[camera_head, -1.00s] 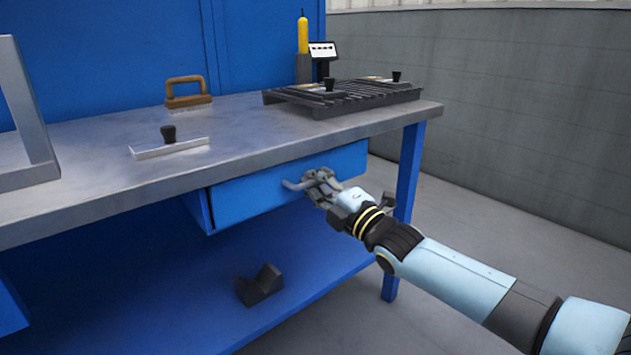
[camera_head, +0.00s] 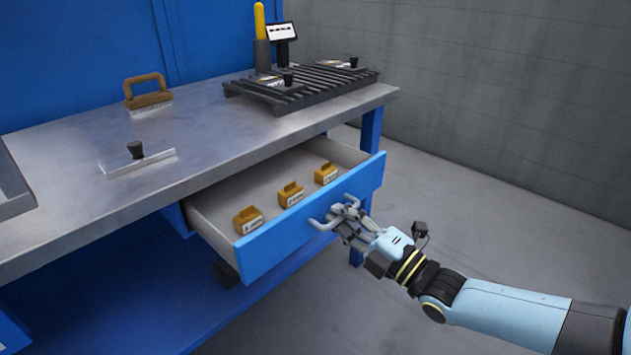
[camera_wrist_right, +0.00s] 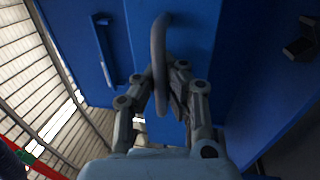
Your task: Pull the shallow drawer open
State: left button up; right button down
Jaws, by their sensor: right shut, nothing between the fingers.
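The shallow drawer stands well out from under the workbench, its blue front (camera_head: 275,248) toward me and its pale inside showing. A grey bar handle (camera_head: 322,224) is on the front; in the right wrist view the handle (camera_wrist_right: 158,50) runs up from between the gripper's fingers. My right gripper (camera_head: 345,217) is at the handle, its fingers around or beside the bar. Its jaws are shut with nothing clamped between them; the exact contact is hard to see. My left gripper is not in view.
Three small brown labelled blocks, one of them nearest the left (camera_head: 248,220), sit in the drawer. The metal bench top (camera_head: 75,160) carries a brown-handled brush (camera_head: 148,92), a knobbed plate (camera_head: 137,160) and a slatted rack (camera_head: 300,92). Open floor (camera_head: 470,230) lies to the right.

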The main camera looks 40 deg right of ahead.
jog(key=r+p+v, duration=0.1)
jog(key=v, duration=0.5)
jog(key=shift+p, duration=0.35)
jog(key=c, duration=2)
grip_release()
jog(key=o, duration=0.6)
jog(key=v, duration=1.2)
jog(key=shift+a, duration=0.1)
